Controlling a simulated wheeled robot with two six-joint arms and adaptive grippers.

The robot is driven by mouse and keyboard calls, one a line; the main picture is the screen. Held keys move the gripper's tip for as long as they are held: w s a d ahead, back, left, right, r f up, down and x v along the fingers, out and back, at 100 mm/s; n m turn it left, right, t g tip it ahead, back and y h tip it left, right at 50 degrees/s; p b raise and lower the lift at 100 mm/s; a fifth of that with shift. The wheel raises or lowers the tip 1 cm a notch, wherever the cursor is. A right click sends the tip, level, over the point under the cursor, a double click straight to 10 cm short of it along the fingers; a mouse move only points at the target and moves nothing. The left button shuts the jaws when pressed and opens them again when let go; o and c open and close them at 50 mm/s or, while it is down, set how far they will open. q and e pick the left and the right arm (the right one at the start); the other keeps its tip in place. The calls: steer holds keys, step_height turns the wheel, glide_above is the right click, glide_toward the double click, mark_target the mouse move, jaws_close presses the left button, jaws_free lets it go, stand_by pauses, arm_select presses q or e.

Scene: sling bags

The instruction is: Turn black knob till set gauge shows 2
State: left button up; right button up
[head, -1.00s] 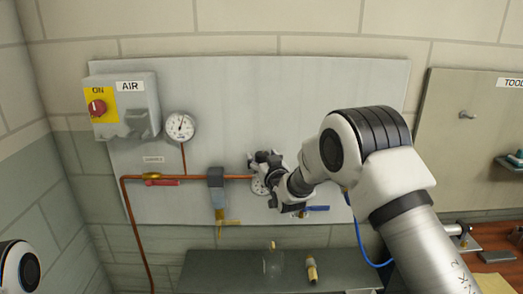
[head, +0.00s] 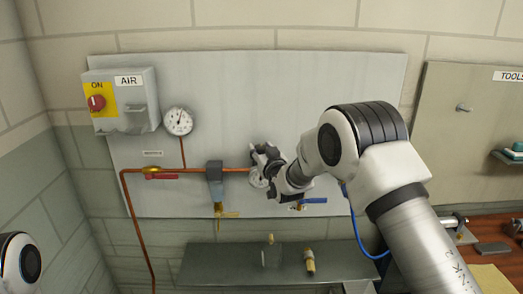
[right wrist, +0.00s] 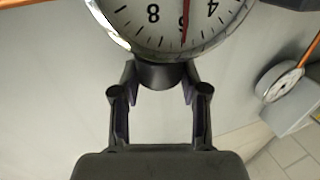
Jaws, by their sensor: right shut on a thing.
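The black knob (right wrist: 160,75) shows in the right wrist view between the two fingers of my right gripper (right wrist: 160,92), which is shut on it. The set gauge (right wrist: 170,22) is right beyond the knob, cut by the top edge. Its red needle lies over the 6, between the 8 and the 4. In the head view my right gripper (head: 264,158) is at the pipe on the grey panel, in front of the set gauge (head: 257,180), which is partly covered. The knob is hidden there. My left gripper is out of view.
A second gauge (head: 178,121) stands above the copper pipe (head: 133,220). The AIR box (head: 122,101) with a red switch is at upper left. A red-handled valve (head: 160,176) and a blue-handled valve (head: 312,201) flank the gripper. A grey shelf (head: 215,262) lies below.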

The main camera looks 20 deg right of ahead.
steer(key=shift+y, duration=0.3)
steer(key=shift+d+f+n+y+b, duration=0.15)
steer(key=shift+f+n+y+b, duration=0.05)
steer(key=shift+n+y+b, duration=0.55)
steer(key=shift+d+r+n+g+y+b, duration=0.1)
steer(key=shift+n+g+y+b, duration=0.25)
steer(key=shift+n+y, duration=0.55)
steer(key=shift+r+n+y, duration=0.1)
steer(key=shift+n+y, duration=0.25)
steer(key=shift+y, duration=0.8)
steer(key=shift+w+n+g+y+p, duration=0.1)
steer(key=shift+n+g+y+p, duration=0.55)
steer(key=shift+n+g+y, duration=0.65)
steer(key=shift+t+y, duration=0.25)
steer(key=shift+y, duration=0.15)
steer(key=o, duration=1.2)
steer(key=shift+c, duration=0.2)
steer(key=shift+d, duration=0.1)
